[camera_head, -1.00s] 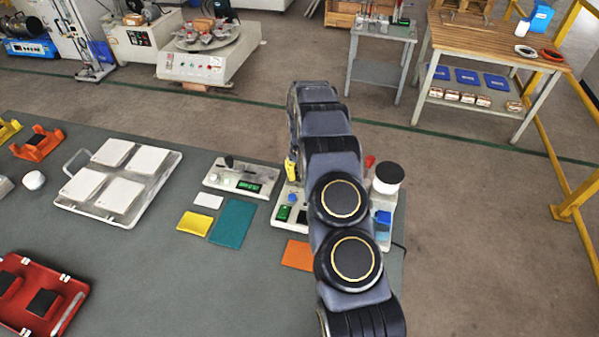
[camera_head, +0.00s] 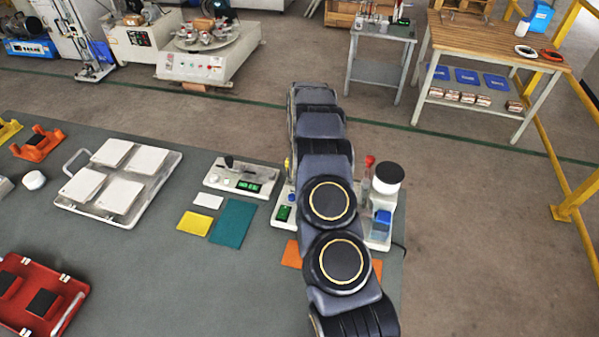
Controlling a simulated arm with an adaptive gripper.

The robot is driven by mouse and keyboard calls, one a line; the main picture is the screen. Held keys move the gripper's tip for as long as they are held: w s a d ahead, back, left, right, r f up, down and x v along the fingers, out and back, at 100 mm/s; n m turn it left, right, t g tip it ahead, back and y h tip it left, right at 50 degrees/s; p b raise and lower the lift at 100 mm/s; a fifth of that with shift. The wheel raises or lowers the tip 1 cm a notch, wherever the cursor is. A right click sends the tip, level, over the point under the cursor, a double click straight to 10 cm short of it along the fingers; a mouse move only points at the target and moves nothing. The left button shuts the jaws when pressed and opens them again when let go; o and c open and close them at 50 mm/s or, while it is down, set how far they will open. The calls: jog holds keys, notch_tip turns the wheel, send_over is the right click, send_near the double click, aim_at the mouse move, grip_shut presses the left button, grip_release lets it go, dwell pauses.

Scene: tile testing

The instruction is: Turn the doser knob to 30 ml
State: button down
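A white-based bench device, which may be the doser, stands near the table's far right edge. Its right part (camera_head: 378,238) carries a black-capped white jar (camera_head: 388,177), a red-topped clear upright piece (camera_head: 368,172) and a blue part (camera_head: 382,220). Its left part (camera_head: 277,219) has a green display (camera_head: 283,213). My arm crosses in front of its middle. I cannot make out the doser knob or any ml reading. My gripper is not visible; my arm links hide it.
A second white device with a green display (camera_head: 248,186) stands left of it. Teal (camera_head: 232,222), yellow (camera_head: 194,223) and orange (camera_head: 291,254) mats lie in front. A tray rim (camera_head: 176,166) holds white tiles, and an open red case (camera_head: 75,289) lies front left.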

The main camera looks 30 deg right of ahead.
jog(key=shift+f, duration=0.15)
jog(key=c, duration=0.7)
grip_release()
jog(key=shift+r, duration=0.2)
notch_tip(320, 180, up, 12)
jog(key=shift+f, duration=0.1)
